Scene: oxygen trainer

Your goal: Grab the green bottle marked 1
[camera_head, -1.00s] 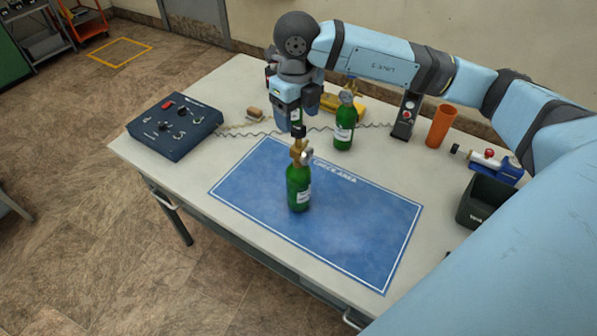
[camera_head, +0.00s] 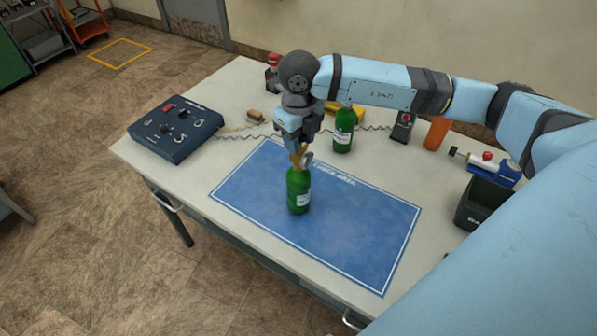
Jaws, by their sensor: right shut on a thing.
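A green bottle (camera_head: 298,190) with a white label and a brass valve top stands upright on the blue mat (camera_head: 370,225). The number on its label is too small to read. My right gripper (camera_head: 299,150) is directly above it, pointing down, shut on the bottle's valve top. A second green bottle (camera_head: 343,130) with a white label stands upright on the table behind the mat, to the right of the gripper. Its number is also unreadable. My left gripper is out of view.
A dark blue control box (camera_head: 176,127) sits at the table's left. An orange cylinder (camera_head: 436,134), a black device (camera_head: 402,128), a blue tool (camera_head: 490,166) and a dark bin (camera_head: 483,203) stand at the right. The mat's right part is clear.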

